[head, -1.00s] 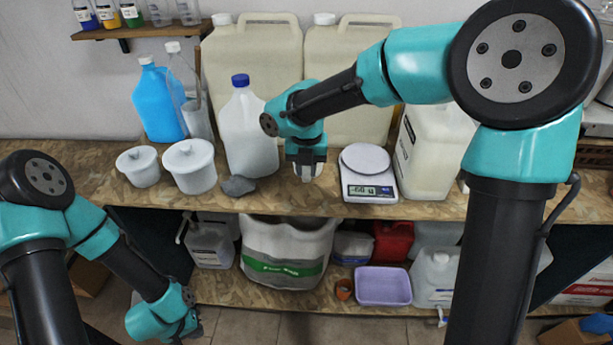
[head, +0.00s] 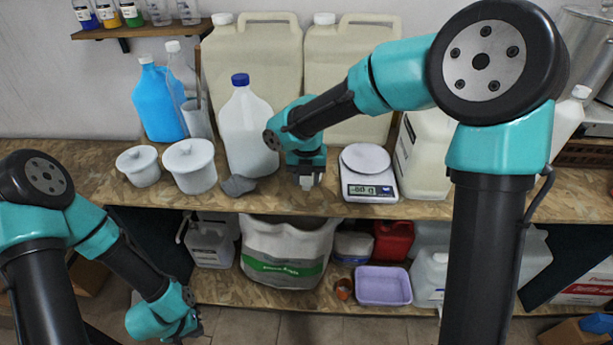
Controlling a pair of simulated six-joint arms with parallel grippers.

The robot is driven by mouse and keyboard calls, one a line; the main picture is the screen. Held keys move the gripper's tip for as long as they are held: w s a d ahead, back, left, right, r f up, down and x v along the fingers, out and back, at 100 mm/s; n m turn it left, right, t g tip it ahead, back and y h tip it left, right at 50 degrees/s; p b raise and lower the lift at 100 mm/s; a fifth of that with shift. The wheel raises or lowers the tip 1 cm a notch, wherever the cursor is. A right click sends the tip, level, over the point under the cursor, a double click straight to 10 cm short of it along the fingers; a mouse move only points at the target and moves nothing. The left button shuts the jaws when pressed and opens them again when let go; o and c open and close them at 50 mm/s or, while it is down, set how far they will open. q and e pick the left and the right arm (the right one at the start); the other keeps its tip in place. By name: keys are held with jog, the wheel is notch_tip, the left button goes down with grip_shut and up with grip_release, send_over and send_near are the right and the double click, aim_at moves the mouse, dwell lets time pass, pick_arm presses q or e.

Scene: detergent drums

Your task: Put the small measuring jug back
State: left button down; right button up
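My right gripper (head: 306,178) points down over the front of the worktop, between the grey scoop-like lump and the scale. A small pale, clear-looking piece (head: 306,184) shows between its fingertips; it looks like the small measuring jug, mostly hidden by the fingers. The fingers appear closed on it, close above the wooden top; I cannot tell whether it touches the top. My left gripper (head: 190,328) hangs low at the lower left, away from the worktop, and its fingers are too unclear to judge.
The white scale (head: 368,190) stands right of my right gripper, its pan (head: 366,160) empty. A white jug with a blue cap (head: 246,130), two white lidded tubs (head: 190,166) and a grey lump (head: 238,185) stand left. Large canisters (head: 255,65) stand behind. Clear beakers (head: 158,12) are on the wall shelf.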

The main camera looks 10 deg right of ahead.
jog(key=shift+o, duration=0.7)
notch_tip(320, 180, up, 12)
jog(key=shift+r, duration=0.15)
dwell(0.5)
